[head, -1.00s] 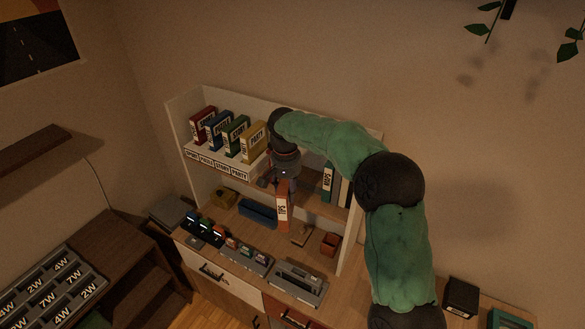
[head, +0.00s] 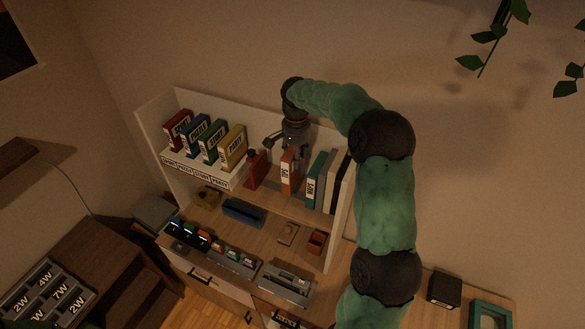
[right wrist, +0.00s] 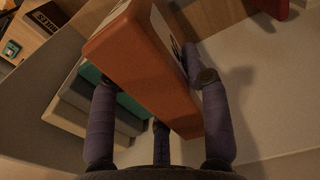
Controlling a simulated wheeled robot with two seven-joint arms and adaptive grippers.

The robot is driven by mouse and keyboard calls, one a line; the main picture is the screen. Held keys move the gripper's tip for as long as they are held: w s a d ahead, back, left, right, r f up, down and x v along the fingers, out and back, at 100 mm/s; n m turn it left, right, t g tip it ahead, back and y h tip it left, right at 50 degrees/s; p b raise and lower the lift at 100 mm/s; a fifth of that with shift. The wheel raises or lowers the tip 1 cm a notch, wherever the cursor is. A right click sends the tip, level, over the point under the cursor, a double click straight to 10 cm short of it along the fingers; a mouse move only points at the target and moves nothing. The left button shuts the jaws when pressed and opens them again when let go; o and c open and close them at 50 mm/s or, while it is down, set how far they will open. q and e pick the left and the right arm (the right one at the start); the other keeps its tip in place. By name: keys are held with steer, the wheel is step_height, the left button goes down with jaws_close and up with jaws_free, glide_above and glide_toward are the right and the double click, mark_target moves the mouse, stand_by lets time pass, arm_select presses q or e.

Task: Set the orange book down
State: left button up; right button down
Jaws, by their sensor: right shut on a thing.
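The orange book (head: 288,172) stands about upright in the middle shelf bay, between a red block-like bookend (head: 257,169) on the left and a teal book (head: 315,180) on the right. My right gripper (head: 293,150) is shut on its upper part from above. In the right wrist view the orange book (right wrist: 150,65) lies between the dark fingers of the gripper (right wrist: 158,105). I cannot tell whether its bottom edge touches the shelf board (head: 270,197). My left gripper is out of view.
Pale and dark books (head: 329,184) stand right of the teal one, by the white side panel (head: 341,215). Labelled game boxes (head: 209,143) stand on a white riser at left. Small items and grey trays (head: 287,283) fill the desk below. Narrow gaps flank the orange book.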

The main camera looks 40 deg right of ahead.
step_height(320, 180, down, 5)
steer(key=shift+w+d+f+p, duration=0.1)
steer(key=shift+w+d+p, duration=0.05)
steer(key=shift+p, duration=0.4)
steer(key=shift+w+d+f, duration=0.2)
steer(key=shift+w+f, duration=0.05)
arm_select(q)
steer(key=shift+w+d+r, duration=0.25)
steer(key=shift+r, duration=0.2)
arm_select(e)
steer(key=c, duration=0.6)
jaws_free()
steer(key=shift+s+a, duration=0.15)
steer(key=shift+f, duration=0.1)
